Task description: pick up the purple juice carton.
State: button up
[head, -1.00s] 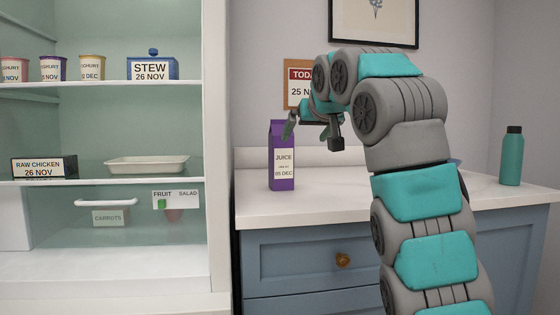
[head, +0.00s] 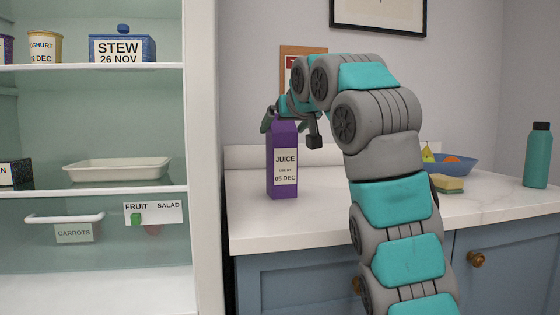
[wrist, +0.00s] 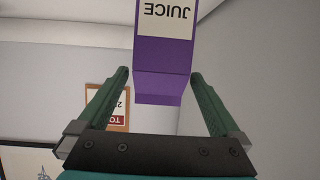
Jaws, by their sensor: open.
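The purple juice carton (head: 282,175) stands upright on the white countertop, with a white label reading JUICE, 05 DEC. My gripper (head: 272,122) is at the carton's top in the head view, partly hidden behind it and by my arm. In the wrist view my gripper (wrist: 160,80) is open, with one green finger on each side of the carton's top end. The carton (wrist: 163,52) appears upside down there, between and beyond the fingertips, with a gap visible by each finger.
The open fridge (head: 205,150) stands left of the counter (head: 245,215), its shelves holding a stew box (head: 122,46) and a white tray (head: 130,169). A sponge (head: 447,184), a blue fruit bowl (head: 462,167) and a teal bottle (head: 538,155) stand to the right. Counter beside the carton is clear.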

jog(key=shift+f+p+x, duration=0.2)
jog(key=shift+f+x, duration=0.05)
jog(key=shift+x, duration=1.3)
jog(key=shift+f+p+x, duration=0.15)
jog(key=shift+f+x, duration=0.05)
jog(key=shift+x, duration=1.35)
jog(key=shift+s, duration=0.2)
grip_shut()
